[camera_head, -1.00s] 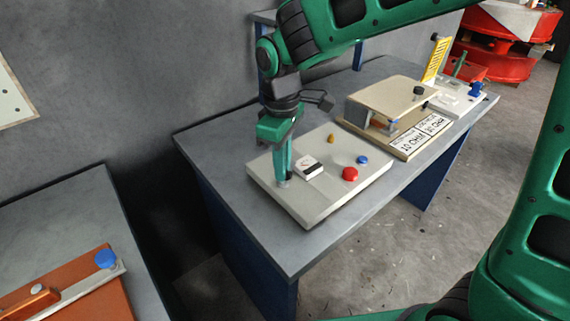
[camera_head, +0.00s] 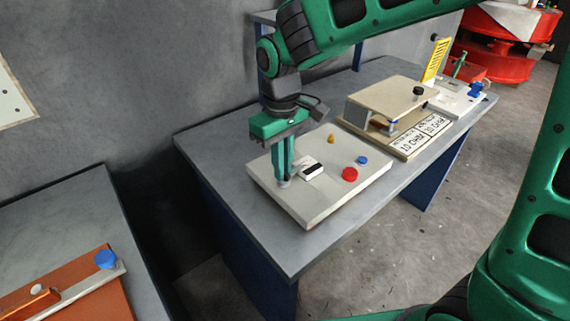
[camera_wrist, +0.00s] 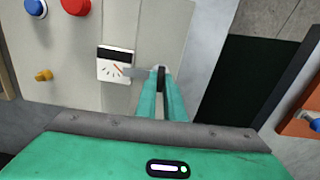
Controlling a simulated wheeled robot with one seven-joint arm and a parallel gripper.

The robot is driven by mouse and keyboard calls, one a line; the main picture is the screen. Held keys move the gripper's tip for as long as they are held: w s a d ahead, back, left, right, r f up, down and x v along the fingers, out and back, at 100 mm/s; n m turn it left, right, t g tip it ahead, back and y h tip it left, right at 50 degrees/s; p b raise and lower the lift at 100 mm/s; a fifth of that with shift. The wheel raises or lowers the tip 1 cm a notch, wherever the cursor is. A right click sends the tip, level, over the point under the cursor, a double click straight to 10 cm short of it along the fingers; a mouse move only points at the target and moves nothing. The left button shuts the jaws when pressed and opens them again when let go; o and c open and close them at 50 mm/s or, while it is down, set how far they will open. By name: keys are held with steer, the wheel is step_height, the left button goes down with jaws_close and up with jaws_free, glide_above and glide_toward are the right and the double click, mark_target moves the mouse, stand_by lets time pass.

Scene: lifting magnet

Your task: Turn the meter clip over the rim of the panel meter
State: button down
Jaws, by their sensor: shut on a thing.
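The panel meter (camera_head: 311,169) is a small white box with a black band, set on the pale panel board. It also shows in the wrist view (camera_wrist: 114,65), with a dial and an orange needle. My gripper (camera_head: 282,181) points down at the board just left of the meter.
On the board (camera_head: 320,208) are a red button (camera_head: 350,174), a blue knob (camera_head: 362,160) and a small yellow knob (camera_head: 331,139). A beige fixture (camera_head: 390,100) stands behind to the right. The table's front edge is clear.

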steer(key=shift+w+r, duration=0.15)
steer(key=shift+w, duration=0.25)
steer(key=c, duration=1.9)
jaws_free()
steer(key=shift+o, duration=0.2)
steer(key=shift+s, duration=0.1)
step_height(320, 180, up, 10)
steer(key=shift+r, duration=0.25)
